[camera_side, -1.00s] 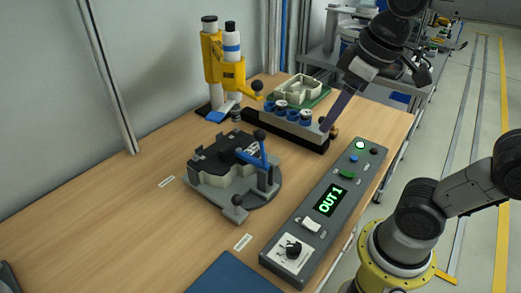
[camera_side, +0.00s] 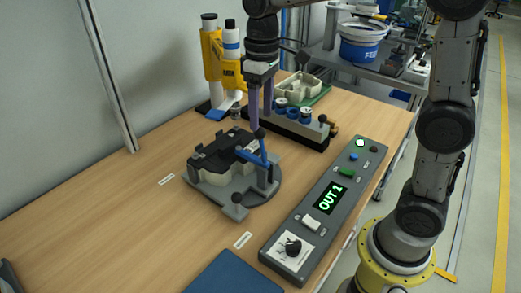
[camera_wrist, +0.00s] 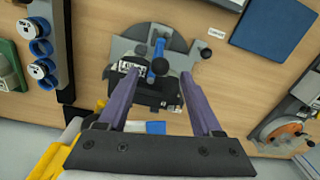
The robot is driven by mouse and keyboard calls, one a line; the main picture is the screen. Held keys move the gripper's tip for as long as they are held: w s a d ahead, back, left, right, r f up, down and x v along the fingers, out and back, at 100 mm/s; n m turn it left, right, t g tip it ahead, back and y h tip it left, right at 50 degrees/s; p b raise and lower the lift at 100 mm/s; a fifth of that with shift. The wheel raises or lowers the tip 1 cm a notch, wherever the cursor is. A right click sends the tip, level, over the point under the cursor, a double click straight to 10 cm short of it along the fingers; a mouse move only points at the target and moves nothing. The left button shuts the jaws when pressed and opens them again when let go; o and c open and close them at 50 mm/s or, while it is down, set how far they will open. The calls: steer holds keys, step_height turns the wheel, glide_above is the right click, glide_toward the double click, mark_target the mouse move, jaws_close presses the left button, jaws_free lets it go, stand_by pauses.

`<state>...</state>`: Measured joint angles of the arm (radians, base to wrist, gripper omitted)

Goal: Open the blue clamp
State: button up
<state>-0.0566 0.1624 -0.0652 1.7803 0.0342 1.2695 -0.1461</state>
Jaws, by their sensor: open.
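The blue clamp (camera_side: 262,152) stands on the right side of a grey round fixture (camera_side: 262,196). Its lever is upright with a black ball knob on top, and a blue arm reaches left over the black part (camera_side: 212,152) lying on the fixture. In the wrist view the clamp (camera_wrist: 158,66) shows from above, just ahead of and between the fingertips. My gripper (camera_side: 261,118) is open and empty, its purple fingers pointing down just above the knob. Both fingers also show apart in the wrist view (camera_wrist: 158,82). Whether a finger touches the knob cannot be told.
A black rack (camera_side: 318,141) with blue-ringed cylinders stands behind the clamp, close to my fingers. A yellow stand (camera_side: 211,62) with bottles is at the back left. A control box (camera_side: 310,228) reading "OUT 1" lies right.

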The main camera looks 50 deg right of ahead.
step_height(320, 180, down, 11)
steer(key=shift+a+r, duration=0.1)
steer(key=shift+a, duration=0.05)
stand_by(0.4)
jaws_close()
steer(key=shift+r, duration=0.1)
stand_by(1.1)
